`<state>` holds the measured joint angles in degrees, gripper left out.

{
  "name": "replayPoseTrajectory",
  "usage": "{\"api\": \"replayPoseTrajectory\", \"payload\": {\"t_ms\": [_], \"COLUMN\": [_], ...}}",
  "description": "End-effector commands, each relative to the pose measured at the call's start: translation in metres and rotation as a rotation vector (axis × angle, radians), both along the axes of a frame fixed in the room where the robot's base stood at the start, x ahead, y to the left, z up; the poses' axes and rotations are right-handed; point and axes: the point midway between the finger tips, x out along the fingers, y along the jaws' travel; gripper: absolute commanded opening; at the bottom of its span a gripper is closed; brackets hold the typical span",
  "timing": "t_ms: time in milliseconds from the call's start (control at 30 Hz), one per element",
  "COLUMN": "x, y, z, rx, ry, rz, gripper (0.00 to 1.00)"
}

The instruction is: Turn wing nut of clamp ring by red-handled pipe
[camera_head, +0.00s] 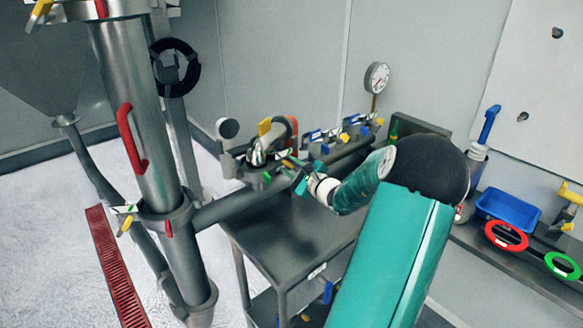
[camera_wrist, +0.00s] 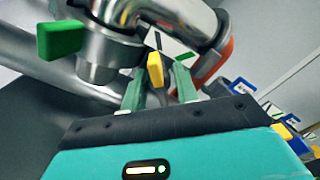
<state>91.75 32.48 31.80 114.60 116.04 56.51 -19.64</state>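My gripper (camera_head: 287,163) is at the fittings on the far end of the metal cart. In the wrist view its two green fingers (camera_wrist: 160,88) stand apart, with a yellow wing nut (camera_wrist: 155,72) in the gap between or just beyond them; contact is not clear. A silver pipe (camera_wrist: 180,22) with a red-orange curved part (camera_wrist: 222,52) rises behind the nut. A green lever (camera_wrist: 60,41) sticks out at left. In the head view, another clamp ring (camera_head: 168,222) with a yellow wing nut (camera_head: 124,226) sits on the tall pipe (camera_head: 140,100) with a red handle (camera_head: 131,138), away from my gripper.
The cart top (camera_head: 290,225) is bare in front of the fittings. Several valves with blue and yellow handles stand beside my gripper. A pressure gauge (camera_head: 376,77) stands behind. A blue bin (camera_head: 508,208) and red and green rings lie on the right bench.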

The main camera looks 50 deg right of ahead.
Motion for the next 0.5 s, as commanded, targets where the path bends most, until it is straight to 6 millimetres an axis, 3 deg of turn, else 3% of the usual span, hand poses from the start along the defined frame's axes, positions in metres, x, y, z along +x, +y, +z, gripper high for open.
{"api": "replayPoseTrajectory", "payload": {"t_ms": [167,300,500], "x": [-0.0002,-0.0004,-0.0005], "y": [0.0000,0.0000,0.0000], "z": [0.0001,0.0001,0.0000], "rx": [-0.001,-0.001,0.002], "ry": [0.000,0.000,0.000], "rz": [0.000,0.000,0.000], "gripper": [0.28,0.01,0.00]}}
